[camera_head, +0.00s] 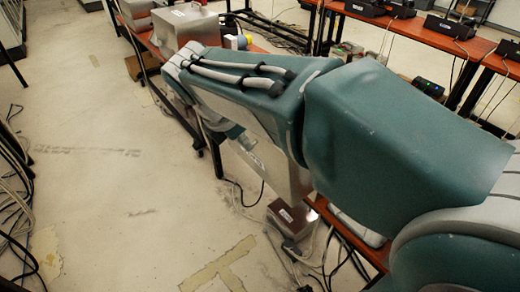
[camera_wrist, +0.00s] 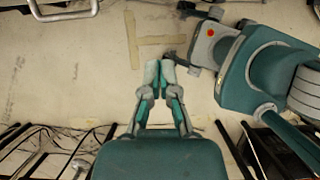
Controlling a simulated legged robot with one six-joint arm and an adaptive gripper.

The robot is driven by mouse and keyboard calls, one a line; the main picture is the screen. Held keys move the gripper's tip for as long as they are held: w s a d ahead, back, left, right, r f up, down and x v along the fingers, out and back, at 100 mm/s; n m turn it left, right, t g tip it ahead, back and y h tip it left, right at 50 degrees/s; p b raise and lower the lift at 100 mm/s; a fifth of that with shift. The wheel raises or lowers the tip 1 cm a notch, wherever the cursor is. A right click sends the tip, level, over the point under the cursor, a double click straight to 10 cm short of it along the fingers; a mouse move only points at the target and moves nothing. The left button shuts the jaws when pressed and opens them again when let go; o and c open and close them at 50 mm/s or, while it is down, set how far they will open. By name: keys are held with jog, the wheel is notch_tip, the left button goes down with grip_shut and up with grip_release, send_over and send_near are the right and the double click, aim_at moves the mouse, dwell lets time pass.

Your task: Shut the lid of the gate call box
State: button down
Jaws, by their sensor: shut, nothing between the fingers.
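No box can be told for sure as the gate call box. In the head view, a grey metal box (camera_head: 190,30) with a small label stands on the red-brown table at the top. A pale metal surface with a label (camera_head: 275,172) shows below my arm, partly hidden by it; I cannot tell whether it is a lid. A small brown labelled box (camera_head: 290,217) sits low beside the table. My gripper (camera_wrist: 159,66) is shut and empty in the wrist view, above the pale floor. My arm hides it in the head view.
Another red-brown table (camera_head: 430,38) with black phones (camera_head: 449,27) runs along the top right. Cables lie on the floor at left and under the tables. Yellowish tape (camera_head: 225,265) marks the floor. The left-middle floor is largely clear. A metal handle (camera_wrist: 62,14) shows in the wrist view.

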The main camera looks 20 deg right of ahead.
jog(key=w+d+f, duration=0.2)
jog(key=d+f, duration=0.5)
jog(key=f, duration=0.1)
jog(key=shift+w+d+f, duration=0.2)
jog(key=shift+d, duration=0.15)
jog(key=shift+w+r, duration=0.1)
